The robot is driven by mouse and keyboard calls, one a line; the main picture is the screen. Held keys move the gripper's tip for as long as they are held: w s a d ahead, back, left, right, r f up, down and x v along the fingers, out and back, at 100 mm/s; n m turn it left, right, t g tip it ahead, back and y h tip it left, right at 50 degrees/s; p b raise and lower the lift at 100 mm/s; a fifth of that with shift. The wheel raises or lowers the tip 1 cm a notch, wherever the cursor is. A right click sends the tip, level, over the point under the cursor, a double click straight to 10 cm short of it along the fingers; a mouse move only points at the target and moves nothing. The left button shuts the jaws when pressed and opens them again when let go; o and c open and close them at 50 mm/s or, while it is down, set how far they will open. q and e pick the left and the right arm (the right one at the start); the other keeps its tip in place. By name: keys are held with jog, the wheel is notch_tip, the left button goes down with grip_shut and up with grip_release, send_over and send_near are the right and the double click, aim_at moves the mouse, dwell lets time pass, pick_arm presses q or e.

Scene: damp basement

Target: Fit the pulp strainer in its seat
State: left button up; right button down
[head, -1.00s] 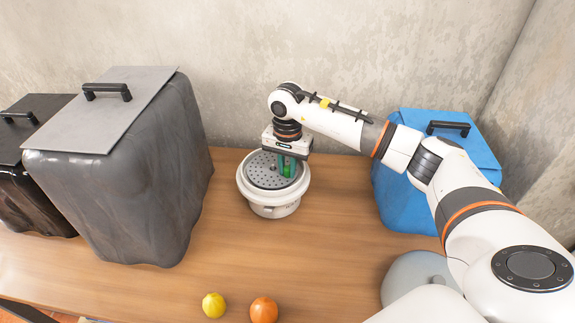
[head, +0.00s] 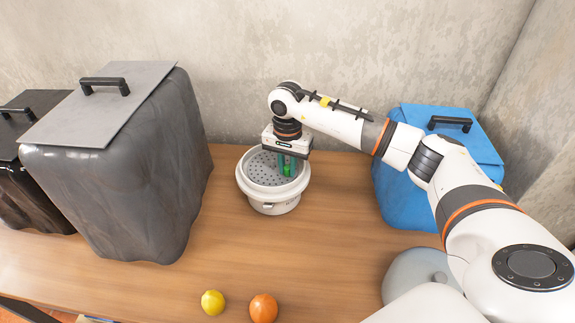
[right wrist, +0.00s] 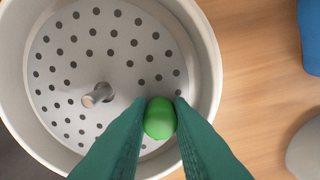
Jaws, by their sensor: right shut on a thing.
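The pulp strainer (head: 262,172) is a grey disc with many round holes. It lies inside the rim of a round white juicer base (head: 275,207) on the table and looks roughly level. In the right wrist view the strainer (right wrist: 125,58) sits inside the white wall (right wrist: 208,55), with a metal post (right wrist: 98,95) standing up through its middle. My right gripper (head: 287,165) points down over the strainer's right part, its green fingers shut on a green knob (right wrist: 160,118) near the strainer's edge. Whether the strainer is fully seated underneath is hidden. My left gripper is not in view.
A yellow fruit (head: 213,302) and an orange fruit (head: 263,308) lie at the front. A large grey bin (head: 125,170) stands left, a blue bin (head: 400,190) right, a grey domed thing (head: 410,275) front right. The wooden table (head: 190,265) is bare around the base.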

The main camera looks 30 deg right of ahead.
jog(key=c, duration=1.2)
grip_release()
jog(key=shift+f, duration=0.1)
jog(key=shift+c, duration=0.2)
notch_tip(320, 180, up, 12)
jog(key=shift+b, duration=0.45)
jog(key=shift+a, duration=0.1)
